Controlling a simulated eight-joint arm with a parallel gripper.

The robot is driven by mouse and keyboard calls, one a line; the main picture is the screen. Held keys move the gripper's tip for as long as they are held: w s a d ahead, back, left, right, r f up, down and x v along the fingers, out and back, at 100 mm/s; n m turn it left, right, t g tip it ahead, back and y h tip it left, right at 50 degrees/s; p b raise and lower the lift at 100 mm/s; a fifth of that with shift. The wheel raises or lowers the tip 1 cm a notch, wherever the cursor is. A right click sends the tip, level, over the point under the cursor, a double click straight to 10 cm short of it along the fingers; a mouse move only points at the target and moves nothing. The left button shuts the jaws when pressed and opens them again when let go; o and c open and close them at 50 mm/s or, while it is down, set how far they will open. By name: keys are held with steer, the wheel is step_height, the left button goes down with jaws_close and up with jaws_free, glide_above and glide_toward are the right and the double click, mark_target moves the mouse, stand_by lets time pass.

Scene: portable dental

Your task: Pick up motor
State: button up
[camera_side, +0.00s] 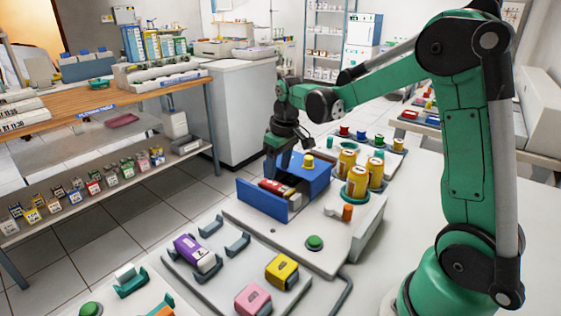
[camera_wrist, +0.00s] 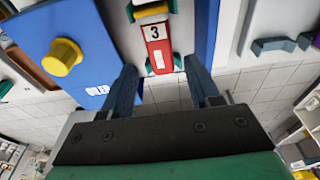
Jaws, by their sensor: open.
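No part is clearly marked as the motor. A red block with a white label "3" (camera_wrist: 157,48) lies in the open drawer of a blue box (camera_wrist: 60,30); in the side view the red block (camera_side: 275,187) shows only partly. My gripper (camera_wrist: 160,66) is open and empty, its two blue fingers apart with the red block ahead of the gap between them. In the side view my gripper (camera_side: 284,160) hangs over the drawer, beside the blue box. I cannot tell whether the fingertips touch anything.
A yellow knob (camera_wrist: 62,57) stands on the box lid. The blue drawer front (camera_side: 261,200) rises close by. Gold cylinders (camera_side: 356,181) stand to the right. Purple (camera_side: 194,251), yellow (camera_side: 281,270) and pink (camera_side: 252,299) blocks lie in front.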

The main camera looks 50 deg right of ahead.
mark_target(276, 185)
steer(key=shift+w+f, duration=0.25)
steer(key=shift+f, duration=1.15)
steer(key=shift+w+f, duration=0.2)
steer(key=shift+f, duration=1.2)
jaws_close()
